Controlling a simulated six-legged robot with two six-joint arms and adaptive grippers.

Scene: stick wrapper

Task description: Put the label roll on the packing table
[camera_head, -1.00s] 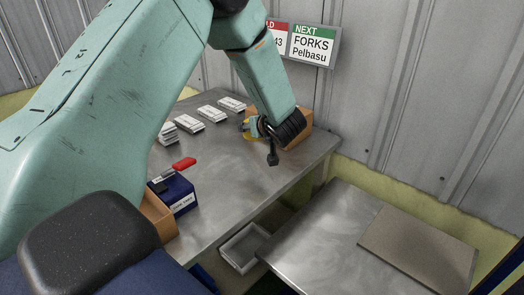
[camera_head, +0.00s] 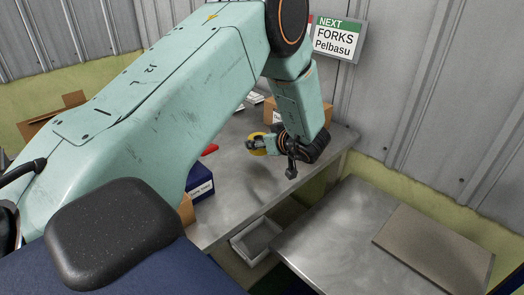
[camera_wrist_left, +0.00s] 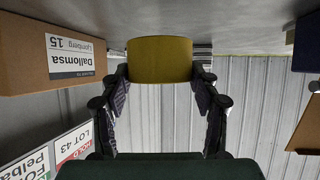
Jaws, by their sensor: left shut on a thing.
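My left gripper (camera_head: 263,146) is shut on a yellow roll (camera_head: 257,150), which looks like the label roll. In the left wrist view the roll (camera_wrist_left: 160,60) sits between the two fingers of the gripper (camera_wrist_left: 160,85). The roll is over the steel table (camera_head: 240,180) with the boxes; its exact height above the top is hard to tell. A second, separate steel table (camera_head: 335,235) stands at the lower right with a flat grey-brown board on it. No label shows which one is the packing table. My right gripper is not in view.
A cardboard box (camera_head: 270,110) stands behind the gripper; its label shows in the wrist view (camera_wrist_left: 75,55). A dark blue box (camera_head: 200,183) and a red-handled tool (camera_head: 209,150) are left. A grey bin (camera_head: 255,240) sits low between the tables. The board (camera_head: 435,250) lies bare.

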